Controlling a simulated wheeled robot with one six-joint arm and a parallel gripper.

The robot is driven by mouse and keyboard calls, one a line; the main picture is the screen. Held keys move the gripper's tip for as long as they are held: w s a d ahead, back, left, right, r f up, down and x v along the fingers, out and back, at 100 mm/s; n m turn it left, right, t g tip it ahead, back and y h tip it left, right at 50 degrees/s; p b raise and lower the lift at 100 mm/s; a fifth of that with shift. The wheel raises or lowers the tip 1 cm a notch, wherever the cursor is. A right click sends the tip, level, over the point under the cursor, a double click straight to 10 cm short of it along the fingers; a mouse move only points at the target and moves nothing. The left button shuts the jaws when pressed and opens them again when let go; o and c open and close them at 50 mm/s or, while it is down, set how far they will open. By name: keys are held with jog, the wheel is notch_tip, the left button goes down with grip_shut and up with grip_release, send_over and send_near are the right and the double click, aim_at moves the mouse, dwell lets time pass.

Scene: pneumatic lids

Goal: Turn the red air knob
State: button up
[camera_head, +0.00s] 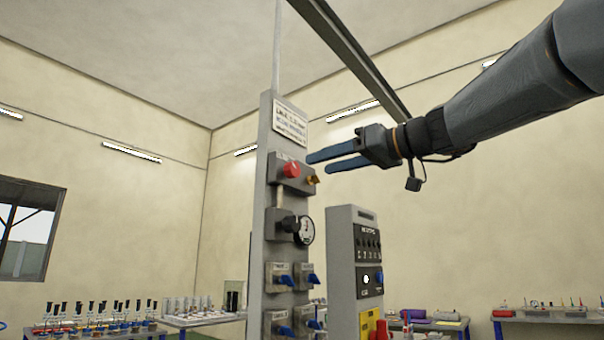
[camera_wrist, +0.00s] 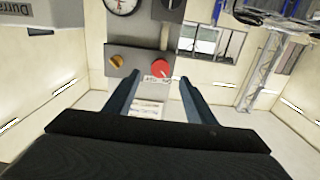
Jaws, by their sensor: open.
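The red air knob (camera_head: 291,170) sits on a grey block near the top of a tall grey panel, below a white label plate. In the wrist view the red knob (camera_wrist: 161,68) lies just beyond and between the tips of my fingers, upside down to the head view. My gripper (camera_head: 308,162) is open and empty, to the right of the panel at about the knob's height. In the wrist view my gripper (camera_wrist: 157,78) shows its two blue fingers spread apart. Whether a fingertip touches anything cannot be told.
A yellow knob (camera_head: 313,180) sits beside the red one. A round gauge (camera_head: 305,230) and several blue-handled valves are below. A grey control box (camera_head: 355,260) stands to the right. Tables with small items line the back. The space left of the panel is free.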

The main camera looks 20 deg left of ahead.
aim_at(296, 169)
jog(key=p+x, duration=0.3)
jog(key=x, duration=0.4)
jog(key=shift+a+r, duration=0.2)
jog(key=shift+a, duration=0.2)
jog(key=c, duration=1)
jog(key=shift+c, duration=0.2)
